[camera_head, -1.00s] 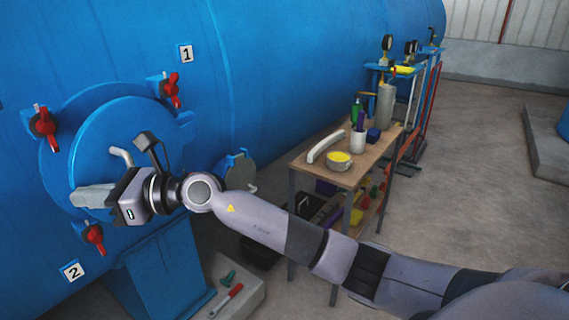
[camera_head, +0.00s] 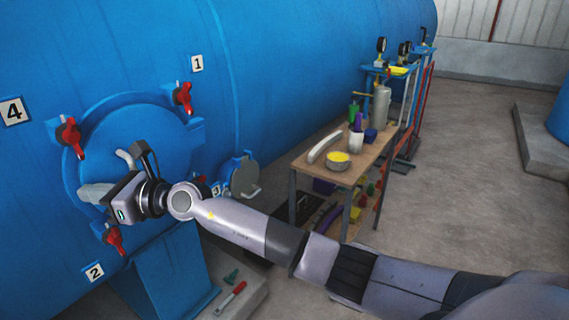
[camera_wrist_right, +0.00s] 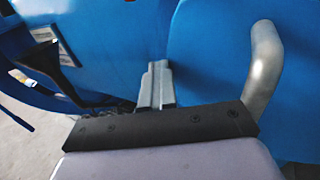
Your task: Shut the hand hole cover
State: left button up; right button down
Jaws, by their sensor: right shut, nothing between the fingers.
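The hand hole cover (camera_head: 160,130) is a blue round plate with a bent grey handle (camera_head: 124,158), on the side of the big blue vessel. Whether it sits fully flush cannot be told. The cover fills the right side of the right wrist view (camera_wrist_right: 215,60), with its handle (camera_wrist_right: 264,65) there too. My right gripper (camera_head: 90,194) is in front of the cover's lower left, below the handle. Its grey fingers (camera_wrist_right: 155,88) are together and empty, close to the blue surface; contact cannot be told. My left gripper is not in view.
Red-handled clamps (camera_head: 184,98) stand around the cover's rim, near numbered labels. A smaller round fitting (camera_head: 242,174) is to the right. A wooden bench (camera_head: 310,170) holds bottles and a bowl. Tools lie on a low block (camera_head: 235,300). Floor on the right is open.

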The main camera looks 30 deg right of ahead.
jog(key=shift+w+r, duration=0.15)
jog(key=shift+r, duration=0.2)
jog(key=shift+w, duration=0.1)
jog(key=shift+w+a+f, duration=0.15)
jog(key=shift+f, duration=0.05)
jog(key=shift+f, duration=0.15)
